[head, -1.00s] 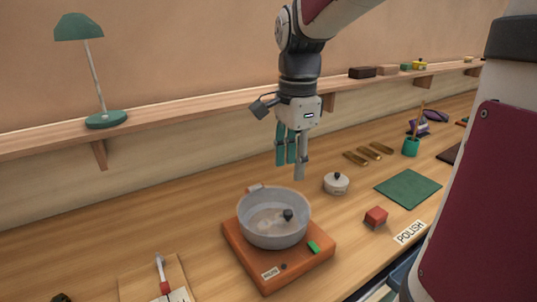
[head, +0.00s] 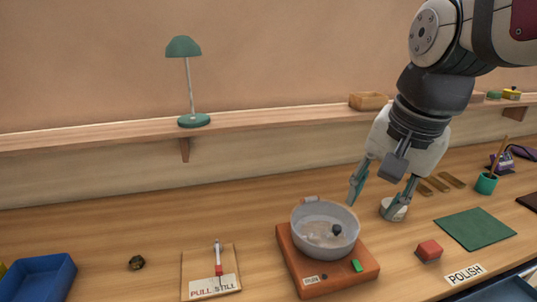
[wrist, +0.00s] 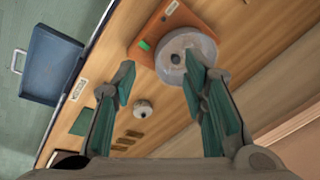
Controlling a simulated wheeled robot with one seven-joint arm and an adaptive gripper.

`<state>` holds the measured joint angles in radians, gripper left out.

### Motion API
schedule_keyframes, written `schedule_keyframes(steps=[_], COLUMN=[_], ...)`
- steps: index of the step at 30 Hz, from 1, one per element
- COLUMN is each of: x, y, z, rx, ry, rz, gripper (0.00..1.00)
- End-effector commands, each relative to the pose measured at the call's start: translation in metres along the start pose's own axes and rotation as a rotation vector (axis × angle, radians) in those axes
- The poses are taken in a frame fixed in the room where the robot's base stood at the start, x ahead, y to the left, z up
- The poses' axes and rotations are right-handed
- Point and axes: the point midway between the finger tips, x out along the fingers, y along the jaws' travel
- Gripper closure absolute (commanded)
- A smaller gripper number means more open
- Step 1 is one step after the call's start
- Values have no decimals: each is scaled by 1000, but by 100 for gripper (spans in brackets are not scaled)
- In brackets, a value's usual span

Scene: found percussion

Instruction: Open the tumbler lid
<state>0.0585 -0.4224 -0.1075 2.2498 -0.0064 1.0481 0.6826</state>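The tumbler (head: 322,246) is a round grey bowl on an orange base (head: 345,279) with a green button (head: 357,266). A small dark knob (head: 337,229) shows within its rim; I cannot clearly tell the lid from the bowl's inside. In the wrist view the tumbler (wrist: 207,47) is a grey ring, partly behind one finger. My gripper (head: 378,203) is open and empty, its teal fingers wide apart, above and to the right of the tumbler. A small white pot with a dark knob (head: 389,214) is partly behind one finger.
A red block (head: 429,250), green mat (head: 477,229) and POLISH label (head: 464,274) lie to the right. A card with a red-handled tool (head: 218,269) and a blue tray (head: 38,277) are at left. A shelf with a lamp (head: 187,80) runs behind.

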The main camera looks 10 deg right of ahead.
Motion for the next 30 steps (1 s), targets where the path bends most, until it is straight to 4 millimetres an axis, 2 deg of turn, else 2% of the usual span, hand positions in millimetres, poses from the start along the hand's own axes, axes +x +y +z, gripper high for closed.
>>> schedule_keyframes(steps=[15, 19, 25, 30], x=[-2, -4, -1, 4], y=[0, 4, 14, 20], z=[4, 25, 64, 81], rx=[-34, -216, -611, -811], ry=[6, 38, 120, 166], rz=[-7, -36, -71, -75], gripper=[60, 60, 60, 60])
